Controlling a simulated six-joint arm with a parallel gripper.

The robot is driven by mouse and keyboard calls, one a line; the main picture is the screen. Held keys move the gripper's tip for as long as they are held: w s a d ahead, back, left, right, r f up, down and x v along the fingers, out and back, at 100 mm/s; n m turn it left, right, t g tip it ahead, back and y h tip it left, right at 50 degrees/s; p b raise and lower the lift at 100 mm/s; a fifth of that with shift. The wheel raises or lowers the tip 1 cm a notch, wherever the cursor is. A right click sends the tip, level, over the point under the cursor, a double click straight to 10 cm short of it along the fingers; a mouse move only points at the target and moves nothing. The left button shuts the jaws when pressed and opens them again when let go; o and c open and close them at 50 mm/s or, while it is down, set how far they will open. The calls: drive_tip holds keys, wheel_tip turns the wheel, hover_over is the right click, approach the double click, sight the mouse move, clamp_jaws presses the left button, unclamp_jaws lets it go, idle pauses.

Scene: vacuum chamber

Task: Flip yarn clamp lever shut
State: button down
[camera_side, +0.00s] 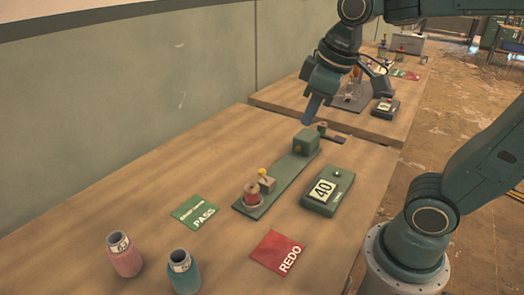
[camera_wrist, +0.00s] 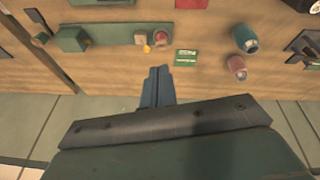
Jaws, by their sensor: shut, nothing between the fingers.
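A long green plate (camera_side: 281,184) lies on the wooden table. At its far end stands a green block (camera_side: 306,141), with a dark lever-like bar (camera_side: 333,137) and a small brownish knob (camera_side: 322,127) beside it. The lever's exact position is too small to tell. The near end carries a red spool (camera_side: 252,194) and a beige block (camera_side: 267,184) with a yellow ball (camera_side: 262,171). My gripper (camera_side: 308,122) is shut and empty, its blue fingers angled down just above or behind the green block. In the wrist view the fingers (camera_wrist: 159,70) are together and the green block (camera_wrist: 73,39) lies to their left.
A counter box (camera_side: 335,180) reading 40 stands right of the plate. A PASS card (camera_side: 195,212), a REDO card (camera_side: 278,252), a pink cone (camera_side: 124,255) and a teal cone (camera_side: 183,272) are nearer. A wall (camera_side: 130,100) runs along the left.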

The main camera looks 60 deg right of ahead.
sight(264, 176)
drive_tip(key=w+f+n+g, duration=0.1)
drive_tip(key=w+f+n, duration=0.1)
drive_tip(key=w+f, duration=0.2)
drive_tip(key=w+f+n+g, duration=0.2)
drive_tip(key=w+f+n, duration=0.1)
drive_tip(key=w, duration=0.7)
drive_tip(key=w+a+f+n+g, duration=0.1)
drive_tip(key=w+f+n+g, duration=0.1)
drive_tip(key=w+f, duration=0.3)
drive_tip(key=shift+w+h, duration=0.4)
drive_tip(key=shift+w, duration=0.6)
drive_tip(key=shift+f, duration=0.2)
drive_tip(key=s+d+f, duration=0.4)
drive_tip(key=f, duration=0.5)
drive_tip(key=shift+f, duration=0.4)
